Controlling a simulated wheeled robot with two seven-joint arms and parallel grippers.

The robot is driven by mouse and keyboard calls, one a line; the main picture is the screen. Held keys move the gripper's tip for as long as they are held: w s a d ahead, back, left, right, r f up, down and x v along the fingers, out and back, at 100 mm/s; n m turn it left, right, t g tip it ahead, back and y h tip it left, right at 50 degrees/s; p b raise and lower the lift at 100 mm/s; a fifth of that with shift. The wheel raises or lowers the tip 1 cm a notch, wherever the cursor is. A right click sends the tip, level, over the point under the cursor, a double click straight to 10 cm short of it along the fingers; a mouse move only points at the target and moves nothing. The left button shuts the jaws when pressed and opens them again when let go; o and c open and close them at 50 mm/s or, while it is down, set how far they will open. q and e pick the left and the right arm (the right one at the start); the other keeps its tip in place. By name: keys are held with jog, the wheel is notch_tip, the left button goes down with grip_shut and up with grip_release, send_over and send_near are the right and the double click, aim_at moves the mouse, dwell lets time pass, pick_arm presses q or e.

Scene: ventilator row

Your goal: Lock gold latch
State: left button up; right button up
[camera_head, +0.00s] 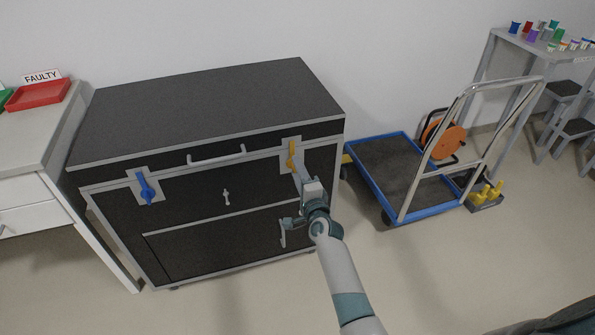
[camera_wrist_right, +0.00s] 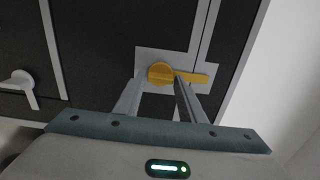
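The gold latch (camera_head: 292,154) is on the front of a black case, near its top right corner. In the head view its handle stands close to upright. In the right wrist view the gold latch (camera_wrist_right: 160,72) has a round hub on a light plate and a bar reaching right. My right gripper (camera_head: 297,170) is just below and in front of the latch. In the right wrist view its two fingers (camera_wrist_right: 157,86) are apart, with the hub between their tips. Whether a finger touches the bar, I cannot tell. My left gripper is not in view.
The black case (camera_head: 200,105) has a blue latch (camera_head: 146,187), a top handle (camera_head: 216,156) and a lower front panel. A white table (camera_head: 30,145) with a red tray (camera_head: 38,95) stands left. A blue trolley (camera_head: 395,165) stands right. The floor in front is clear.

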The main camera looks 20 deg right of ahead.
jog(key=shift+o, duration=0.9)
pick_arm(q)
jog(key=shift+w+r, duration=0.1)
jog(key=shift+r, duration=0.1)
pick_arm(e)
jog(key=shift+s, duration=0.1)
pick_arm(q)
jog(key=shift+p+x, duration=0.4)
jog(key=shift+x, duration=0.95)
pick_arm(e)
jog(key=s, duration=1.7)
jog(key=shift+a, duration=0.3)
jog(key=shift+s+f, duration=0.1)
